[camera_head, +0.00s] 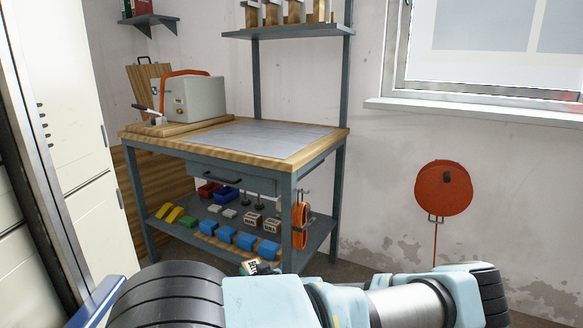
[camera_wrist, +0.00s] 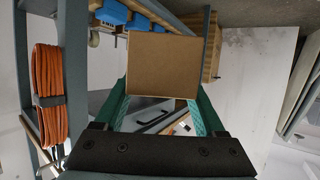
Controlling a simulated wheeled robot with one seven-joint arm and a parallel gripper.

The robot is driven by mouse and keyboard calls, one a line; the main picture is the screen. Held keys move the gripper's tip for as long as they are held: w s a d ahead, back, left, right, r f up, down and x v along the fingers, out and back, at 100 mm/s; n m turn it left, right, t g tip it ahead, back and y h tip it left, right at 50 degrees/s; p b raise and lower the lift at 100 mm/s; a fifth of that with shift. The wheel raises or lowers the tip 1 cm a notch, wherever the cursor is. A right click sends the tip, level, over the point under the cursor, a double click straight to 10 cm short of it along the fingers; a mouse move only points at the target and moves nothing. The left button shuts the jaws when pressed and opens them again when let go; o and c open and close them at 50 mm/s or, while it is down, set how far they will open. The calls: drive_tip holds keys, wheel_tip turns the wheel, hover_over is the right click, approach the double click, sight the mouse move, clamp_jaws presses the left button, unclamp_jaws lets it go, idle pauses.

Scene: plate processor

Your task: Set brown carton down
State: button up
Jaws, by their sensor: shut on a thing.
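The brown carton (camera_wrist: 163,66) is in the wrist view, upper middle, held between the two green fingers of my gripper (camera_wrist: 160,100). My gripper is shut on it, and the dark gripper body spans the bottom of that view. In the head view the carton and the gripper's fingers do not show clearly; my arm fills the bottom. The workbench (camera_head: 320,149) stands ahead with a grey mat (camera_head: 265,136) on its wooden top. The mat is bare.
An orange cable coil (camera_wrist: 48,85) hangs on the bench side.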

drive_tip(key=s+r+n+g+y+p, duration=0.1)
drive_tip(key=r+n+g+y+p, duration=0.1)
drive_tip(key=r+p, duration=0.6)
drive_tip(key=s+d+r+n+g+y+p, duration=0.1)
drive_tip(key=r+p, duration=0.7)
drive_tip(key=r, duration=0.8)
drive_tip(key=shift+s+n+g+y, duration=0.55)
drive_tip(key=shift+n+y, duration=0.35)
drive_tip(key=shift+n, duration=0.3)
drive_tip(key=shift+f, duration=0.1)
